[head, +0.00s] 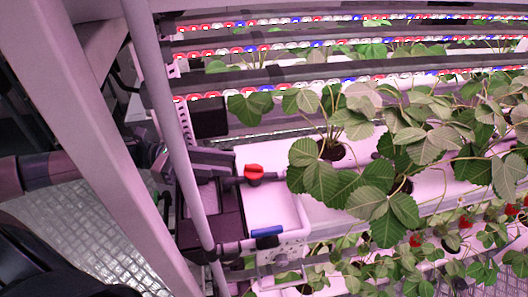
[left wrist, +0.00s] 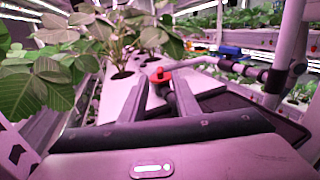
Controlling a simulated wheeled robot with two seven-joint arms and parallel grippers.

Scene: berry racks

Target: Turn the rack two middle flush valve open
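A red valve handle (head: 254,173) sits on a dark pipe fitting at the left end of a white grow channel in the head view. It also shows in the left wrist view (left wrist: 160,75), just beyond and between my fingertips. Whether the valve is open or shut is not clear. My left gripper (head: 234,166) comes in from the left, with its fingers pointing at the red handle. In the left wrist view my left gripper (left wrist: 163,85) is open, its two fingers apart with nothing gripped. My right gripper is not in view.
A blue valve handle (head: 267,233) sits on a lower pipe, and shows in the left wrist view (left wrist: 230,52). A slanted post (head: 170,110) stands close to my left arm. Strawberry leaves (head: 340,185) hang right of the red handle. Light strips run above.

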